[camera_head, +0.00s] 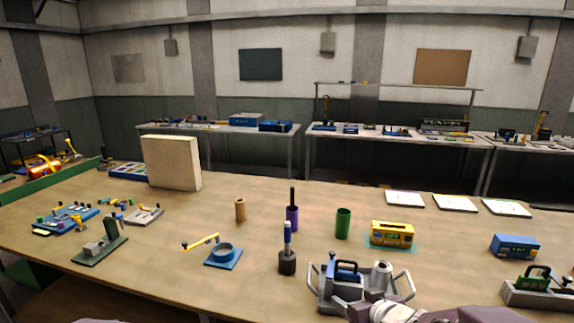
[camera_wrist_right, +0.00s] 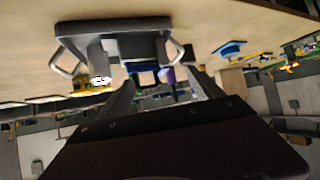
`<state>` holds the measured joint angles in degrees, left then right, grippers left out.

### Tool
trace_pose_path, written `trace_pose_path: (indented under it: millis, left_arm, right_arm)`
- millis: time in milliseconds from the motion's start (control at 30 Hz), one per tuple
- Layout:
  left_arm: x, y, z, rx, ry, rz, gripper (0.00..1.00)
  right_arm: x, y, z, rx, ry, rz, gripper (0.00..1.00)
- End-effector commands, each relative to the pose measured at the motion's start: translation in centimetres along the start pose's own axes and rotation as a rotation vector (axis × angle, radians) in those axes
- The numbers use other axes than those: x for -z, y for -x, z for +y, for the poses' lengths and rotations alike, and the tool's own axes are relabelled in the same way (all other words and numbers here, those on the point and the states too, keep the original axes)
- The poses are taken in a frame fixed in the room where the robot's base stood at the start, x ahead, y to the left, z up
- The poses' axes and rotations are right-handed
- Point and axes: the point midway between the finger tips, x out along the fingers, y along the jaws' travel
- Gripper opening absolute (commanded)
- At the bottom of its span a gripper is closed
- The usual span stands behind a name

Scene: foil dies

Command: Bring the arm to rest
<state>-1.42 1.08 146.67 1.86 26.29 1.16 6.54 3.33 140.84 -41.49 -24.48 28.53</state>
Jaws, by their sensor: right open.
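My right gripper (camera_head: 388,308) is low in the head view, at the near edge of the table. In the right wrist view its two fingers (camera_wrist_right: 162,82) are apart, with nothing seen held between them. A grey tray with side handles (camera_head: 318,293) stands just beyond it. The tray carries a blue block with a dark handle (camera_head: 343,270) and a silver cylinder (camera_head: 382,273). The gripper partly hides the tray's near side; I cannot tell whether they touch. The tray also shows upside down in the wrist view (camera_wrist_right: 112,27). My left gripper is not seen.
A yellow box (camera_head: 392,233) sits on a cyan-edged patch behind the tray. A green cylinder (camera_head: 343,223), a dark post with a blue top (camera_head: 287,262) and a blue box (camera_head: 515,246) stand nearby.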

Motion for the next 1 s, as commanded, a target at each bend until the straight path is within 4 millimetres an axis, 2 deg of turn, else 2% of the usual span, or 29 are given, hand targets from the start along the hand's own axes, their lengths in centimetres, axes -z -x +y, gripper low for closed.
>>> trace_pose_path:
  millis: [33, 67, 100, 200, 300, 333, 467, 1000]
  left_arm:
    - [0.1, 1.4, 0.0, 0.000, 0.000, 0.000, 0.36]
    - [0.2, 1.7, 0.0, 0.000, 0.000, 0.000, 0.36]
    - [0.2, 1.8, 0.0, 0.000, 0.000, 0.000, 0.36]
    - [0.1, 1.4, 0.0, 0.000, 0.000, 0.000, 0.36]
    - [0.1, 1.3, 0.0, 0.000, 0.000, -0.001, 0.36]
    - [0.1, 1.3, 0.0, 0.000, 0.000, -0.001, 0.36]
    - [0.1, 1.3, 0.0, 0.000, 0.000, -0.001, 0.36]
    - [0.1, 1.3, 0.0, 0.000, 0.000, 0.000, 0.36]
  right_arm:
    - [-1.6, 1.0, -0.7, -0.044, -0.028, -0.107, 0.75]
    - [-3.6, 1.6, -0.7, -0.078, -0.055, -0.190, 0.75]
    - [-6.7, 2.6, -0.7, -0.117, -0.094, -0.308, 0.75]
    - [-13.2, 5.4, -0.9, -0.171, -0.192, -0.559, 0.75]
    - [-17.1, 8.1, -2.1, -0.164, -0.251, -0.743, 0.75]
    - [-17.9, 8.8, -2.5, -0.155, -0.257, -0.785, 0.75]
    - [-19.2, 10.3, -3.2, -0.120, -0.225, -0.876, 0.75]
    - [-19.1, 10.2, -3.1, -0.118, -0.215, -0.871, 0.75]
